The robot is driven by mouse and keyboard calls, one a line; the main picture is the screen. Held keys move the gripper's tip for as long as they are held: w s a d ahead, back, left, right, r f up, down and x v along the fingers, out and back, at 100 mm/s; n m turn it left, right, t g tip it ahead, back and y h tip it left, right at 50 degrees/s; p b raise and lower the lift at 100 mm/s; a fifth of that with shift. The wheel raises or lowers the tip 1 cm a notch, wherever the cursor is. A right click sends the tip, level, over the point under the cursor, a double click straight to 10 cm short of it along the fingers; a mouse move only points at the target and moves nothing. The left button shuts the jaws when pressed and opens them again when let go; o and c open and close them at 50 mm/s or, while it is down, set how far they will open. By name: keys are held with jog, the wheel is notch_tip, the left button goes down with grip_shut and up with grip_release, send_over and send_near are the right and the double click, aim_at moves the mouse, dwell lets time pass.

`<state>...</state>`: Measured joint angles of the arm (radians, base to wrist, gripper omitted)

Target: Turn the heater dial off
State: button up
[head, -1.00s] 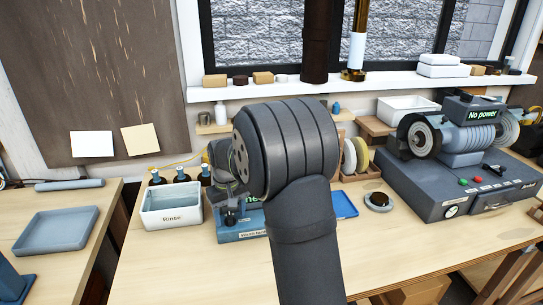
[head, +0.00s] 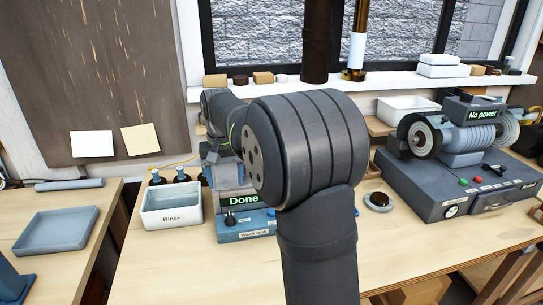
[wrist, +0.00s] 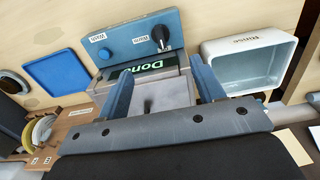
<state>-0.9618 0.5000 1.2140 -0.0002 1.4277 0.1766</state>
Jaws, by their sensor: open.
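The heater dial (head: 229,218) is a black knob on the front of the blue warm tank unit (head: 246,236). In the wrist view the dial (wrist: 160,37) stands beside a small label that seems to read "Warm". Its exact setting is too small to tell. The green display (head: 241,200) on the unit reads "Done". My gripper (wrist: 161,68) is open and empty, with its two blue fingers over the unit's grey tank and display. The dial lies just beyond the fingertips, apart from them. My arm hides the unit's right part in the head view.
A white Rinse tub (head: 172,207) stands left of the unit. A blue tray (wrist: 57,82) lies on its other side. Several dark-capped bottles (head: 181,175) stand behind the tub. The grinder (head: 461,140) stands at the right. The front of the bench is clear.

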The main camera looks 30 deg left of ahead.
jog(key=w+d+r, duration=0.4)
jog(key=w+d, duration=0.4)
jog(key=w, duration=0.2)
jog(key=shift+d+r, duration=0.2)
jog(key=shift+r, duration=0.05)
jog(key=s+a, duration=0.8)
jog(key=s, duration=0.2)
notch_tip(320, 180, down, 9)
jog(key=shift+a+r, duration=0.15)
jog(key=shift+a, duration=0.05)
dwell(0.3)
